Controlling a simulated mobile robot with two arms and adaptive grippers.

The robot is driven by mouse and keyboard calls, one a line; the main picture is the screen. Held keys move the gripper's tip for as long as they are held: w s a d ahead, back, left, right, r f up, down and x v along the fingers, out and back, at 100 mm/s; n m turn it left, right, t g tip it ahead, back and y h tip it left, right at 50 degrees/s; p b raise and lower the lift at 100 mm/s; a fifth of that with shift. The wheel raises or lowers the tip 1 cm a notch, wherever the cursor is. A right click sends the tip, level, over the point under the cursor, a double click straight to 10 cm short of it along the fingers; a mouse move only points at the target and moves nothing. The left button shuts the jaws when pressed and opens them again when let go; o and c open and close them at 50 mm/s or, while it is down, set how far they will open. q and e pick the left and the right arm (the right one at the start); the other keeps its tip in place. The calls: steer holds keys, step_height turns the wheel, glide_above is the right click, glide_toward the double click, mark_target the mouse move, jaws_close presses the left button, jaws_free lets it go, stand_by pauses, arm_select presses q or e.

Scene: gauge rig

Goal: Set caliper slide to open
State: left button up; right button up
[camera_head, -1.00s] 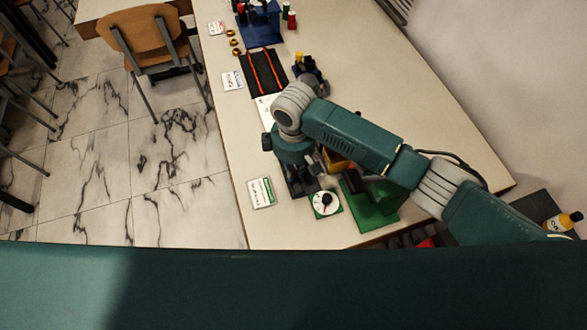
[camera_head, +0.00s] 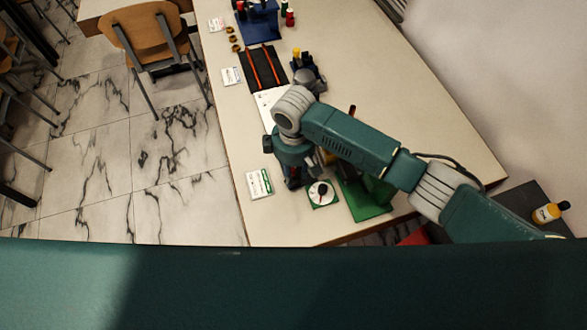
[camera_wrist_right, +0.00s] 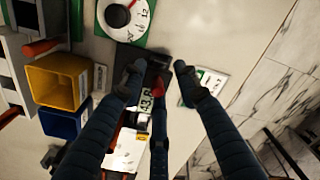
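The caliper shows in part in the right wrist view as a dark body with a small digital display (camera_wrist_right: 146,101), and a red part beside it. My right gripper (camera_wrist_right: 158,70) is over it with its dark fingers spread apart. The fingers cover much of the caliper, and I cannot tell whether they touch it. The slide's position is not clear. In the head view my right gripper (camera_head: 295,178) points down at the table beside the round dial, largely hidden by my wrist. My left gripper is not in view.
A dial (camera_head: 321,193) on a green base and a green stand (camera_head: 367,200) are close by. A label card (camera_head: 259,184) lies near the table edge. Yellow (camera_wrist_right: 58,82) and blue (camera_wrist_right: 62,121) bins stand close in the wrist view. The right side of the tabletop (camera_head: 410,120) is clear.

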steer(key=shift+w+r, duration=0.15)
steer(key=shift+r, duration=0.1)
step_height(320, 180, up, 12)
steer(key=shift+s+f, duration=0.2)
stand_by(0.6)
